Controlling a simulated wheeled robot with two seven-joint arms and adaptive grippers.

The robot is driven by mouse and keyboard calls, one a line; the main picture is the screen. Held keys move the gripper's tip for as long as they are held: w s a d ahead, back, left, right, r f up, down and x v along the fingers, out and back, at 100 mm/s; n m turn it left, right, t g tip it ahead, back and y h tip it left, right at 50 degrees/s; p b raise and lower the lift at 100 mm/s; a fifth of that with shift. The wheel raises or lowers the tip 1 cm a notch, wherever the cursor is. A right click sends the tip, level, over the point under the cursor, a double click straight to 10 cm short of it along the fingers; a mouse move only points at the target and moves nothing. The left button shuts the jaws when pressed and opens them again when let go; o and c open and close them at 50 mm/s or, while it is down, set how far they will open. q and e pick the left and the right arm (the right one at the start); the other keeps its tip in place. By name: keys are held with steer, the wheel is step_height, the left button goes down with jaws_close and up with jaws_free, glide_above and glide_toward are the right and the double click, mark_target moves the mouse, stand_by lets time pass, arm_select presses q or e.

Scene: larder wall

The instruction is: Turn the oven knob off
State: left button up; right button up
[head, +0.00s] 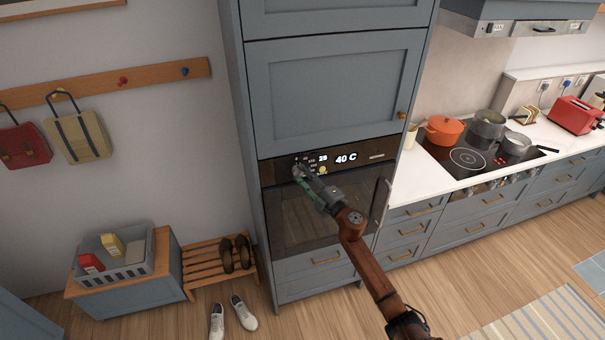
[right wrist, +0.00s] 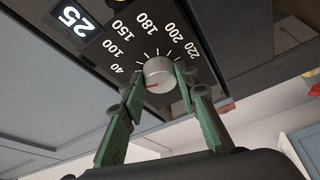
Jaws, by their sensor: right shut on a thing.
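The oven (head: 315,215) is built into a tall blue-grey cabinet. Its dark control panel (head: 375,155) shows "40 C" and "25" in lit digits. The round silver oven knob (right wrist: 160,70) has a red mark at its lower left in the right wrist view, on the side of the printed 40. The dial numbers run from 40 to 220 around it. My right gripper (right wrist: 158,79) is shut on the knob, with one green finger on each side. In the head view, my right gripper (head: 303,174) reaches the panel and hides the knob. My left gripper is not in view.
The oven door handle (head: 381,200) is just right of my right arm. A counter with a hob (head: 468,161) and pots stands to the right. A low bench with a grey crate (head: 125,274) and a shoe rack (head: 205,272) are at lower left.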

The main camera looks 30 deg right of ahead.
steer(key=n+g+p, duration=0.1)
steer(key=n+p, duration=0.2)
steer(key=shift+r, duration=0.2)
steer(key=shift+n+p, duration=0.4)
steer(key=shift+p, duration=0.1)
steer(key=shift+f, duration=0.1)
steer(key=o, duration=1.1)
steer(key=shift+o, duration=0.2)
